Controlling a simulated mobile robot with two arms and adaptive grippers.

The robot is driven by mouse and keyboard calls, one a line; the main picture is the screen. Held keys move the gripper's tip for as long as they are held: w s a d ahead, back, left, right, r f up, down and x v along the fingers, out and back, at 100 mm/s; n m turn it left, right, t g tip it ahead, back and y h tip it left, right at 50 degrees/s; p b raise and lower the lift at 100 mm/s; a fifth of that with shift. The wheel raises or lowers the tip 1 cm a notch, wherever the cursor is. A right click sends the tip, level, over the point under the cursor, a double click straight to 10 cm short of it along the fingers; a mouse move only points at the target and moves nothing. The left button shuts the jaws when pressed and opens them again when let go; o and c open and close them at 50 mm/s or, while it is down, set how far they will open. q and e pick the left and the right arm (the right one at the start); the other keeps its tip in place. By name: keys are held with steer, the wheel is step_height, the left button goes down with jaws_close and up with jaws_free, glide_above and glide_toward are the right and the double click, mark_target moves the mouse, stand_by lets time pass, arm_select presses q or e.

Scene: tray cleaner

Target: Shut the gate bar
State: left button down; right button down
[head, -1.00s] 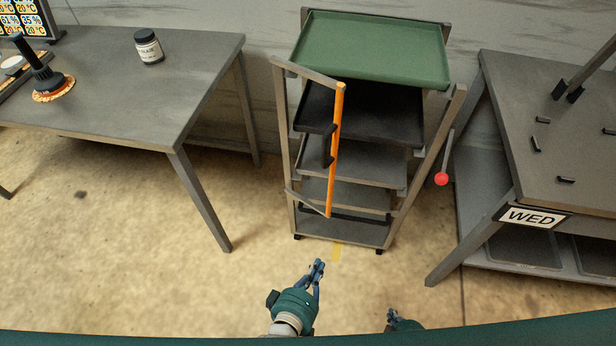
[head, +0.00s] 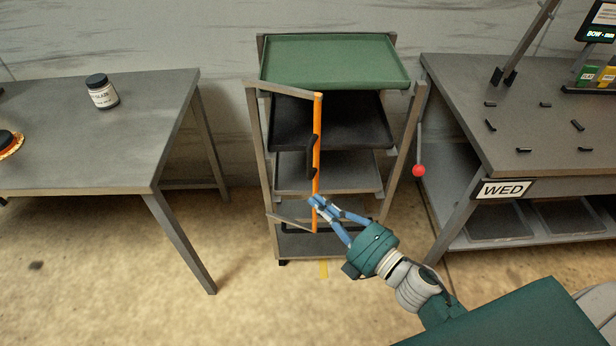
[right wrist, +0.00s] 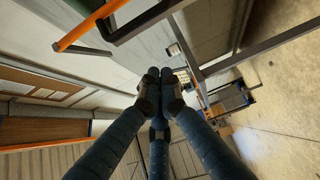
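The gate bar (head: 317,130) is an upright orange bar with a black handle (head: 311,155). Grey arms at its top and bottom join it to the left post of the tray rack (head: 264,170). It stands swung out from the rack front, apart from the right post. It also shows at upper left in the right wrist view (right wrist: 85,27), with the black handle beside it. My right gripper (head: 323,203) overlaps the bar's lower end in the head view; contact is unclear. Its fingertips (right wrist: 163,76) are together with nothing seen between them. My left gripper is not in view.
A red-ended lever (head: 419,170) hangs by the rack's right post. The rack holds a green tray (head: 335,62) on top and darker trays below. A table with a jar (head: 102,92) stands left, and a bench with a WED sign (head: 503,189) right. Floor in front is open.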

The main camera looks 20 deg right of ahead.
mark_target(310, 179)
steer(key=w+p, duration=0.2)
steer(key=w, duration=0.6)
steer(key=shift+w+d, duration=0.1)
steer(key=shift+w, duration=0.15)
steer(key=w+d+n+g+y+b, duration=0.2)
steer(key=w+d+y+b, duration=0.1)
steer(key=w+d+b, duration=0.3)
steer(key=shift+d, duration=0.8)
